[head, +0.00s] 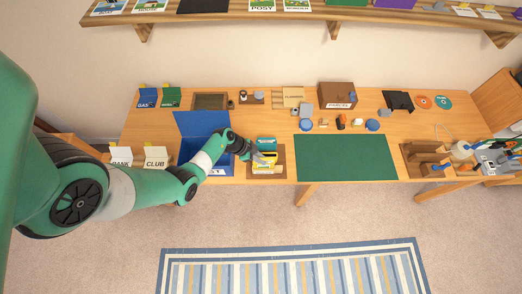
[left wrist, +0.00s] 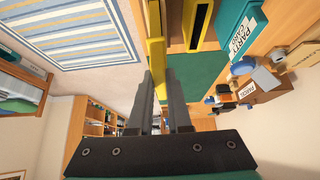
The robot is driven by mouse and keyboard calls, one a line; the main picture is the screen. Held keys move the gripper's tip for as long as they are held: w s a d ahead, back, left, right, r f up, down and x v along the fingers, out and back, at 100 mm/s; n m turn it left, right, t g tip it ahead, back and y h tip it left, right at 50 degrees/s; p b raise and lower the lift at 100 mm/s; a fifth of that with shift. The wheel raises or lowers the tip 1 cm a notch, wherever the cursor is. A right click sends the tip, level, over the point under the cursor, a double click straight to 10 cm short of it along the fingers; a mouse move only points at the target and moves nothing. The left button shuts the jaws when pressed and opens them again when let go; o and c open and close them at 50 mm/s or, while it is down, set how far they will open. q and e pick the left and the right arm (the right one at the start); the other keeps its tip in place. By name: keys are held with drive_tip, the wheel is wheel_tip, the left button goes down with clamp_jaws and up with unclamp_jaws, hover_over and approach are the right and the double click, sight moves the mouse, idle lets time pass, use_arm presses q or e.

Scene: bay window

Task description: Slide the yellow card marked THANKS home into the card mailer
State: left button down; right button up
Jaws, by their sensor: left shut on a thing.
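The yellow card (left wrist: 156,45) shows edge-on in the left wrist view, between the two fingers of my left gripper (left wrist: 160,85), which is shut on it. Its THANKS marking cannot be read from here. What looks like the card mailer (left wrist: 188,30), yellow with a dark slot, is just right of the card in that view. The two look apart there. In the head view my left gripper (head: 264,159) is over the small wooden tray (head: 283,172), with yellow pieces at its fingers. These are too small to tell card from mailer. My right gripper is not seen.
A teal box (head: 265,143) stands behind the yellow pieces. A blue open box (head: 190,122) is left of the tray, partly behind my arm. The green mat (head: 345,158) to the right is bare. Small items and a brown parcel (head: 337,96) stand behind it.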

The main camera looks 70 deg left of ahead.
sight(261, 168)
use_arm(q)
drive_tip(key=shift+f+b, duration=2.15)
drive_tip(key=shift+f, duration=0.85)
drive_tip(key=c, duration=0.8)
unclamp_jaws()
drive_tip(key=p+v, duration=0.6)
drive_tip(key=v, duration=0.5)
drive_tip(key=shift+s+r+p, duration=0.25)
drive_tip(key=shift+p, duration=0.05)
